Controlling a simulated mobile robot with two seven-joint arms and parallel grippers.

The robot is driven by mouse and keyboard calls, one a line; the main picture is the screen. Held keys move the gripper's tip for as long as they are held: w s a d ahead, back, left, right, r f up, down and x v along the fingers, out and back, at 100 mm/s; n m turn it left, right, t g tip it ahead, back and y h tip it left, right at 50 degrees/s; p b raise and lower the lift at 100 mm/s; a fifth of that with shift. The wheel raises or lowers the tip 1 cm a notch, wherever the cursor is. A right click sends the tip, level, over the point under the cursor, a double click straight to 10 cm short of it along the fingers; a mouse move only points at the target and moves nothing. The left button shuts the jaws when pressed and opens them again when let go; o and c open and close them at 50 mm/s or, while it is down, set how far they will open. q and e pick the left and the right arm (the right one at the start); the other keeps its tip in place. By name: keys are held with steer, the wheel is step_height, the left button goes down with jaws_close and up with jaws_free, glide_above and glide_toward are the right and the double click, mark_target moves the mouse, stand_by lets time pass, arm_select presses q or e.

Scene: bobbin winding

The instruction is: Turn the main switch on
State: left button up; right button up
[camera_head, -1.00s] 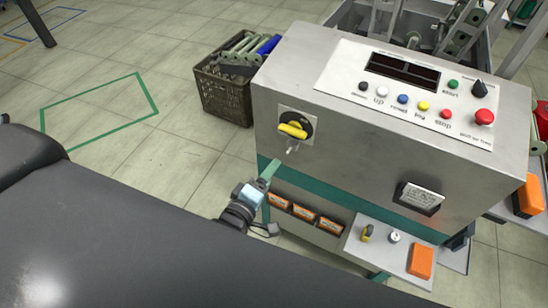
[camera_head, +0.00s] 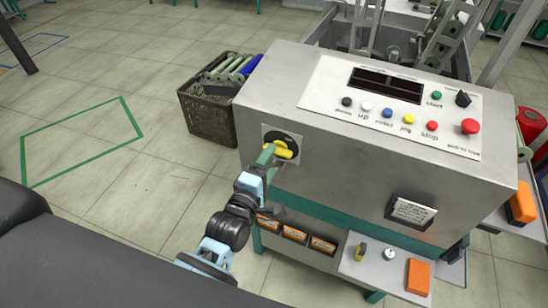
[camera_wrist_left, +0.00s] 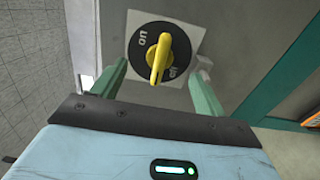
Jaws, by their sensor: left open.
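The main switch is a yellow rotary knob (camera_head: 283,150) on a black disc with a pale square plate, on the left part of the grey machine's front panel. In the left wrist view the knob (camera_wrist_left: 158,60) stands nearly upright in the picture, with "on" lettering at the disc's left and other lettering partly hidden at lower right. My left gripper (camera_head: 268,157) is at the switch. In the left wrist view its green fingers (camera_wrist_left: 158,82) are open, one on each side of the knob, with gaps visible. My right gripper is not in view.
The grey machine (camera_head: 330,155) has a control panel on top with coloured buttons and a red knob (camera_head: 470,126). A crate (camera_head: 207,118) of rollers stands on the floor at its left. Orange boxes (camera_head: 294,234) sit on a shelf below. A small side shelf (camera_head: 358,268) juts out in front.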

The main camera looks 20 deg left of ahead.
mark_target(276, 154)
arm_select(q)
steer(key=shift+w+d+f+b, duration=0.15)
steer(key=shift+w+b, duration=0.2)
steer(key=shift+w, duration=0.85)
steer(key=shift+w+d, duration=0.15)
steer(key=shift+w, duration=1.1)
